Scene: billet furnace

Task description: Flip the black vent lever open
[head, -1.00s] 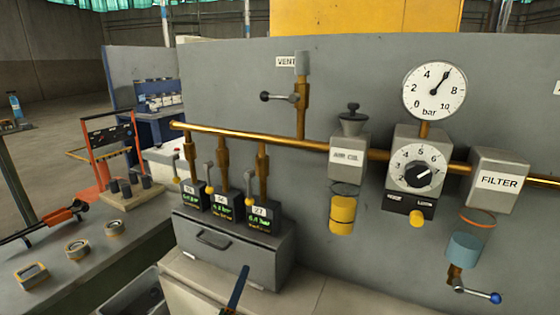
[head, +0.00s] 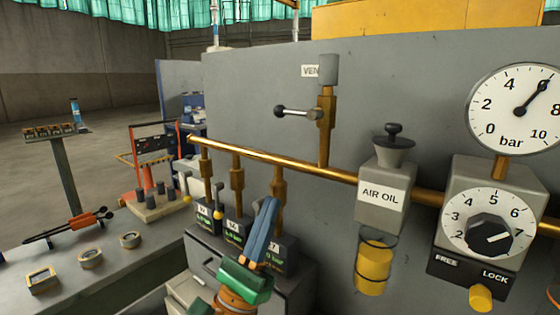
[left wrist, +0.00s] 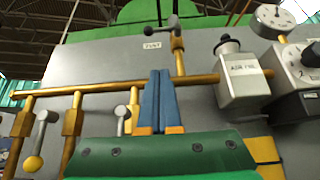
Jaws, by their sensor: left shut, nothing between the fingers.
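The vent lever (head: 297,112) has a black knob and a short metal arm. It points left, roughly level, from a brass valve (head: 326,112) below the grey vent outlet and VENT label. In the left wrist view the lever (left wrist: 173,22) is at the top, beyond my fingertips. My left gripper (head: 269,201) has blue fingers pressed together with nothing between them. It is below and left of the lever, apart from it, in front of the manifold's small valves. Its closed fingers (left wrist: 157,73) point up in the left wrist view. My right gripper is not in view.
A brass pipe (head: 300,170) runs across the grey panel below the vent valve. The AIR OIL unit (head: 384,190), regulator (head: 488,215) and bar gauge (head: 516,108) stand to the right. The panel left of the lever is clear.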

